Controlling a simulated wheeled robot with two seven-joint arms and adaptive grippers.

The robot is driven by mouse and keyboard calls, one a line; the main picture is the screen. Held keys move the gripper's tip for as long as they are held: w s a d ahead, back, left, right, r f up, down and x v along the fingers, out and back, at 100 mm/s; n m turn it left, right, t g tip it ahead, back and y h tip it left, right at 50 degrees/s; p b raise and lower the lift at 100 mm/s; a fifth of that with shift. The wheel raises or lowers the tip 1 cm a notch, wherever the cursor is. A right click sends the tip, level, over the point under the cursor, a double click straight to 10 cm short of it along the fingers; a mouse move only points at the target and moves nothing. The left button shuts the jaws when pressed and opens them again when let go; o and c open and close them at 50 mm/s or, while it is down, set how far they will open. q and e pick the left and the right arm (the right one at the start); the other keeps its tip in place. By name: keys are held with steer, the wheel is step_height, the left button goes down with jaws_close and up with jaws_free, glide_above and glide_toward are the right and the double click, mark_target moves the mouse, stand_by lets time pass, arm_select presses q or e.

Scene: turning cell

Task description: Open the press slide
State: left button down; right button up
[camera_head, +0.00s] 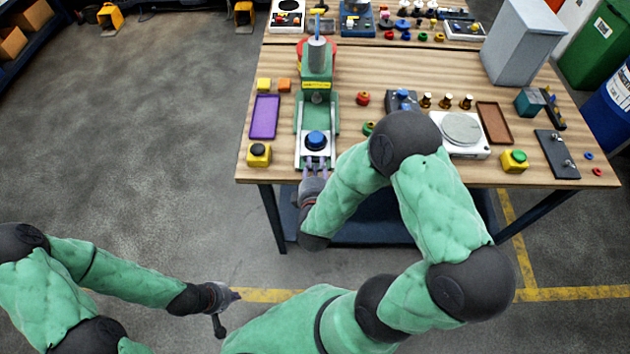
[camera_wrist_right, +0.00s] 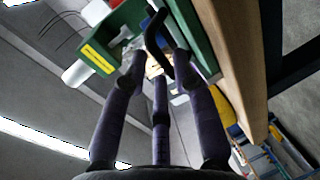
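The press (camera_head: 317,85) is green and stands at the left part of the workbench, with a grey slide (camera_head: 314,155) at its front. A blue round piece (camera_head: 316,140) sits on the slide. My right gripper (camera_head: 315,164) is at the slide's front end, by the table's front edge. In the right wrist view its fingers (camera_wrist_right: 157,70) are apart, with a black curved handle (camera_wrist_right: 155,35) between the tips. I cannot tell whether they touch it. My left gripper (camera_head: 232,296) is low over the floor, away from the table; its fingers are too small to read.
A purple tray (camera_head: 264,117) and a yellow button box (camera_head: 259,155) stand left of the press. A white scale (camera_head: 459,132), a brown tray (camera_head: 495,123) and a grey cabinet (camera_head: 522,42) are to the right. My right arm covers part of the table's front edge.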

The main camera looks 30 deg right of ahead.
steer(key=v, duration=1)
steer(key=shift+s, duration=0.15)
steer(key=shift+a, duration=0.15)
steer(key=w+a+f+m+g+y, duration=0.2)
steer(key=a+f+m+g+y, duration=0.15)
steer(key=f, duration=0.35)
steer(key=w+a+f+m+g+y, duration=0.1)
steer(key=a+f+m+g+y, duration=0.1)
steer(key=a+f+m+y, duration=0.35)
steer(key=s+a+f+m+g+y, duration=0.3)
steer(key=s+f+m+g, duration=0.2)
steer(key=f, duration=0.7)
steer(key=s+g, duration=0.2)
steer(key=s, duration=0.2)
steer(key=shift+f, duration=0.25)
